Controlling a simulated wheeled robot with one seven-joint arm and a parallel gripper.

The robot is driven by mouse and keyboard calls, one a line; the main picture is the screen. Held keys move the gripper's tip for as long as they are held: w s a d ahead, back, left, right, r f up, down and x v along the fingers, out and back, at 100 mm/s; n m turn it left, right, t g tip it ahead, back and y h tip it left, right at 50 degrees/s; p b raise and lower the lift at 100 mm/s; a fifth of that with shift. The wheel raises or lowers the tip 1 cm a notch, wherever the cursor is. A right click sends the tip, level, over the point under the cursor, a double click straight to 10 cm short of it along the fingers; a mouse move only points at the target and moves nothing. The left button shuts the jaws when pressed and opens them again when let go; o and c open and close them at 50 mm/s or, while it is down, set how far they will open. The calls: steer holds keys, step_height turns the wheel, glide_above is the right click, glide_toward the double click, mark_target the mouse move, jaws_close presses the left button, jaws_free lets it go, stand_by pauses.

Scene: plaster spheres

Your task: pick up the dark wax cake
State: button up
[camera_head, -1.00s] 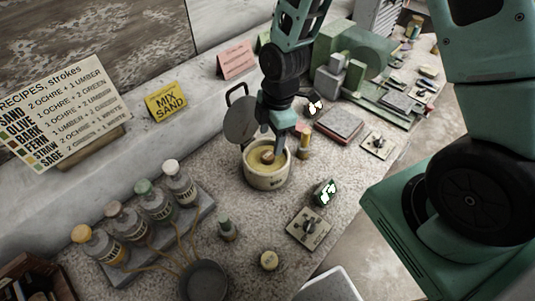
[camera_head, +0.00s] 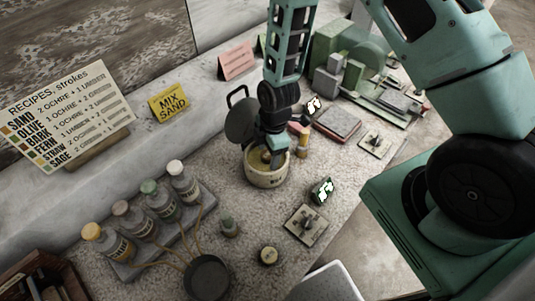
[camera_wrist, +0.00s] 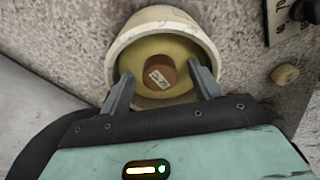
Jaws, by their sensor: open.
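The dark wax cake (camera_wrist: 154,66) shows in the wrist view as a small brown round piece with a pale marked label, lying inside a cream pot (camera_wrist: 120,44) with a yellowish interior. In the head view the pot (camera_head: 266,180) stands on the speckled counter, and the cake is hidden behind my gripper (camera_head: 272,158). In the wrist view my gripper (camera_wrist: 160,76) is open, with one finger on each side of the cake and a gap to both. The fingers reach over or into the pot's mouth; their exact depth cannot be told.
The pot's round grey lid (camera_head: 241,120) stands raised behind it. An orange-capped jar (camera_head: 303,146) is close on the right. Bare counter lies in front of the pot.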

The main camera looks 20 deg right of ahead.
steer(key=c, duration=1.1)
steer(key=shift+o, duration=0.2)
steer(key=shift+r, duration=0.1)
